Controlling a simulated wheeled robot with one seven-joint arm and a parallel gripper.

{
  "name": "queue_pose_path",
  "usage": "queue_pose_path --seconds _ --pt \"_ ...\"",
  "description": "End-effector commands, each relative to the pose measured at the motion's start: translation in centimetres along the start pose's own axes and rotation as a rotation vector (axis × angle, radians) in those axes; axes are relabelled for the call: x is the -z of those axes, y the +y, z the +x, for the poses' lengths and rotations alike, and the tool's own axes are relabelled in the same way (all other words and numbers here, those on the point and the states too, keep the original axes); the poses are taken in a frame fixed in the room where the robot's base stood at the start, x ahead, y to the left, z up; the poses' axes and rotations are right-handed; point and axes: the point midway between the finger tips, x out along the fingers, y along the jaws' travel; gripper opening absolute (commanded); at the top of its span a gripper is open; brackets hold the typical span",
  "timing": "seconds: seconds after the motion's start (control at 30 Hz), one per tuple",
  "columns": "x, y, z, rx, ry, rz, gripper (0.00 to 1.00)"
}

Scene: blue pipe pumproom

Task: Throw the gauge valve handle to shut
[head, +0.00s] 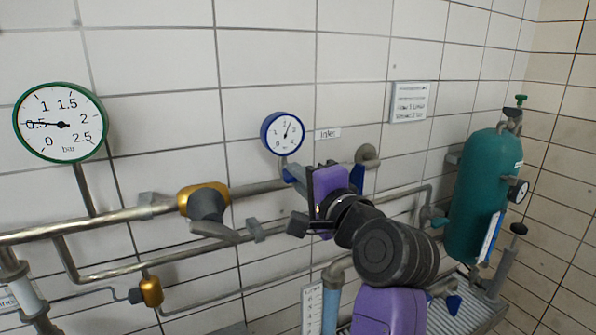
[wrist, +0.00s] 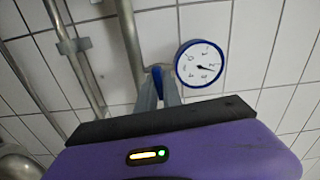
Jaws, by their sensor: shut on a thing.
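The gauge valve handle is a small blue piece just below the blue-rimmed gauge (head: 283,133). In the wrist view the blue handle (wrist: 157,74) shows between my fingertips, at the pipe beside the gauge (wrist: 200,63). My gripper (wrist: 159,84) is shut on it, and the fingers hide much of it. In the head view my gripper (head: 291,174) reaches in from the right, with its fingertips on the pipe below the gauge. My purple wrist and dark arm links cover the pipe to the right. The handle's exact angle is hard to tell.
A brass valve with a grey lever (head: 206,203) sits on the main pipe to the left. A green-rimmed gauge (head: 60,122) is at far left. A smaller brass fitting (head: 151,291) is lower down. A teal tank (head: 482,195) stands at right. An "Inlet" label (head: 328,134) is on the wall.

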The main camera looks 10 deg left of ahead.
Motion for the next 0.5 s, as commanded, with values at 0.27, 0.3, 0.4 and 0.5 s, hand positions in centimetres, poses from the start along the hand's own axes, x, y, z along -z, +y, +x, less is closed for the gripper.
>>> queue_pose_path --seconds 0.27,0.3,0.4,0.5 --pt "0.05 0.20 0.00 -0.004 0.001 0.103 0.00" --pt "0.05 0.22 0.00 -0.004 0.001 0.111 0.00" --pt "0.05 0.24 0.00 -0.003 0.001 0.124 0.00" --pt "0.05 0.27 -0.01 -0.003 0.001 0.131 0.00"
